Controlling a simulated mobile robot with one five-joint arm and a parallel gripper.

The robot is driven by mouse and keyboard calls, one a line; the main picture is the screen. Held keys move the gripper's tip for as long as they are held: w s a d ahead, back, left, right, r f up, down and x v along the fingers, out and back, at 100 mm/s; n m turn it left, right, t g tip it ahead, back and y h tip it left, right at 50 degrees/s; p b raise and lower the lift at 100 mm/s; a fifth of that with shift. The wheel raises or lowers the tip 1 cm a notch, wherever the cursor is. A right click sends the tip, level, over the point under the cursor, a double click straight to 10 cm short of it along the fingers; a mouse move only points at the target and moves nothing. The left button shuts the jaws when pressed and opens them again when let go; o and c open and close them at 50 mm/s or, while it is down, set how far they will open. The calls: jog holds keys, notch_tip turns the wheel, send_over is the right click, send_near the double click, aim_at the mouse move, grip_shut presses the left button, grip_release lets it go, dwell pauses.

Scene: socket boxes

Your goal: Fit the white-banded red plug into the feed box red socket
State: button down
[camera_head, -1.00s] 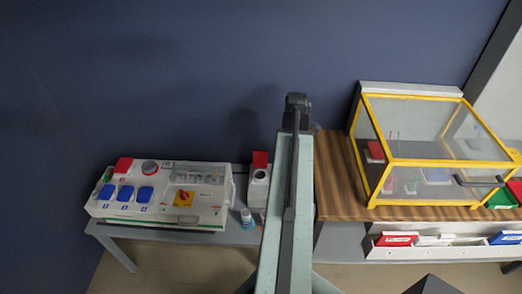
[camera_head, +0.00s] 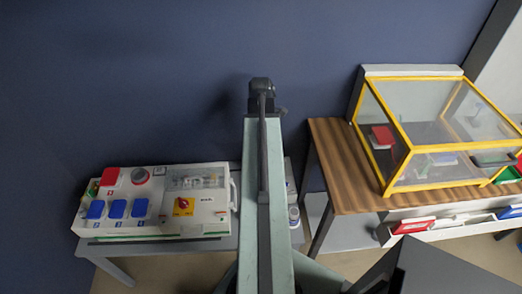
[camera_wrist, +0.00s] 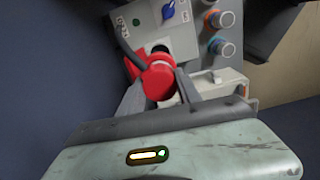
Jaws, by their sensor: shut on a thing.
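In the wrist view my gripper (camera_wrist: 157,92) is shut on a red plug (camera_wrist: 158,80); a small pale patch shows at its near end. Ahead of it is a grey box face (camera_wrist: 180,35) with a blue knob (camera_wrist: 168,11), a green lamp (camera_wrist: 136,22) and a dark round opening beside the plug. A dark cable curves at the plug's left. I cannot tell whether the plug touches the box or is inside a socket. In the head view my arm hides the gripper's jaws and the plug.
In the head view a white panel box (camera_head: 205,205) with blue covers and a red cover (camera_head: 110,176) stands on the left table. A wooden table (camera_head: 340,165) with a yellow-framed clear case (camera_head: 405,150) stands at right. Blue- and orange-ringed cylinders (camera_wrist: 222,48) stand close right of the grey box.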

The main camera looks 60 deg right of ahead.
jog(key=shift+f+b, duration=3.25)
jog(key=shift+f, duration=1.05)
jog(key=shift+f, duration=0.1)
jog(key=shift+f+b, duration=0.85)
jog(key=shift+b, duration=0.15)
jog(key=shift+f+b, duration=0.7)
jog(key=c, duration=0.7)
grip_release()
jog(key=shift+c, duration=0.2)
jog(key=shift+r, duration=0.15)
